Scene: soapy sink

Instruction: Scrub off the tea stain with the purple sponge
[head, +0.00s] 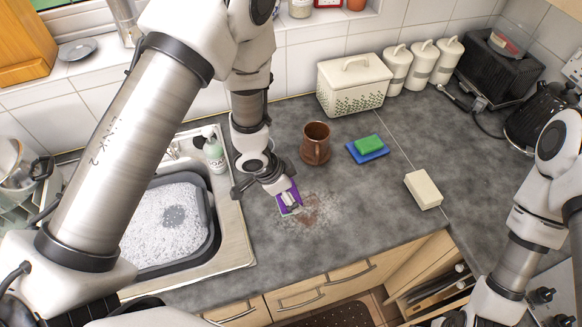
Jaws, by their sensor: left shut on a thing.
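The purple sponge (288,193) is in my left gripper (284,198), which is shut on it and partly hides it. The sponge is at the left edge of the tea stain (310,210), a reddish-brown patch with whitish specks around it on the grey worktop. The sponge looks low at the worktop; whether it presses on the surface cannot be told. My right arm comes in at the right edge, and its gripper is not in view.
A soapy sink basin (212,245) is left of the stain, with a soap bottle (214,155) behind it. A brown mug (316,143), a green sponge (368,144) on a blue one (372,156), and a cream block (423,190) stand nearby. A bread bin (352,85) is at the back.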

